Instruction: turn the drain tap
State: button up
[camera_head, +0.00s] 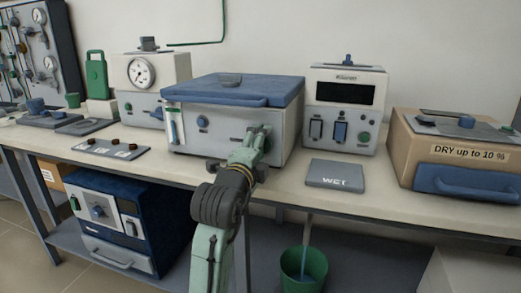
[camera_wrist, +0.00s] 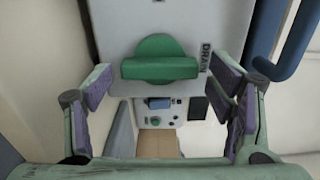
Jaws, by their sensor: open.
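The drain tap (camera_wrist: 160,60) is a green round knob with a raised bar across it, on a grey panel marked DRAIN. In the wrist view it sits between the two jaws of my gripper, and the bar lies crosswise. My gripper (camera_head: 259,138) is open, with purple pads on both sides of the tap and visible gaps to it. In the head view my gripper is at the front right of the grey box (camera_head: 225,128) with the blue lid (camera_head: 235,87), and it largely hides the tap.
A unit with a dark display (camera_head: 345,94) stands right of the box, with a WET plate (camera_head: 335,174) before it. A tan box marked DRY up to 10 % (camera_head: 400,160) is farther right. A green bucket (camera_head: 303,271) is below the bench.

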jog(key=v, duration=1.2)
dwell(0.4)
